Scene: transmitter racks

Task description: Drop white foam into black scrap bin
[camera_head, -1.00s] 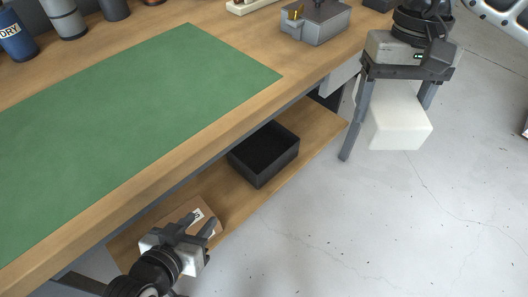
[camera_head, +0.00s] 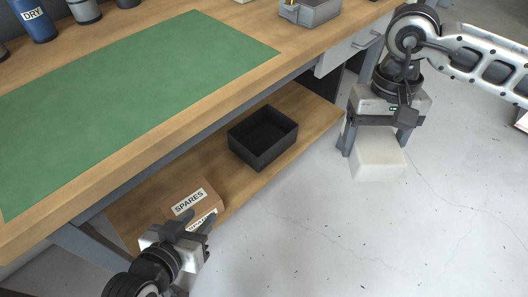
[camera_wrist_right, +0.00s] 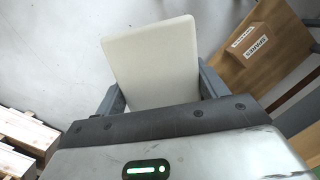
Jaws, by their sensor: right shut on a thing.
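The white foam block (camera_head: 378,157) is held between the fingers of my right gripper (camera_head: 374,148), which points down over the floor to the right of the bench. In the right wrist view the foam (camera_wrist_right: 152,62) sits between both fingers. The black scrap bin (camera_head: 263,139) stands open on the bench's lower shelf, to the left of the foam and apart from it; it looks empty. My left gripper (camera_head: 184,227) is at the lower left, near the SPARES box, with its fingers apart and nothing seen between them.
A cardboard SPARES box (camera_head: 193,200) lies on the lower wooden shelf (camera_head: 225,170), left of the bin. The bench top with a green mat (camera_head: 140,95) overhangs the shelf. A drawer (camera_head: 345,52) is at the bench's right end. The grey floor in front is clear.

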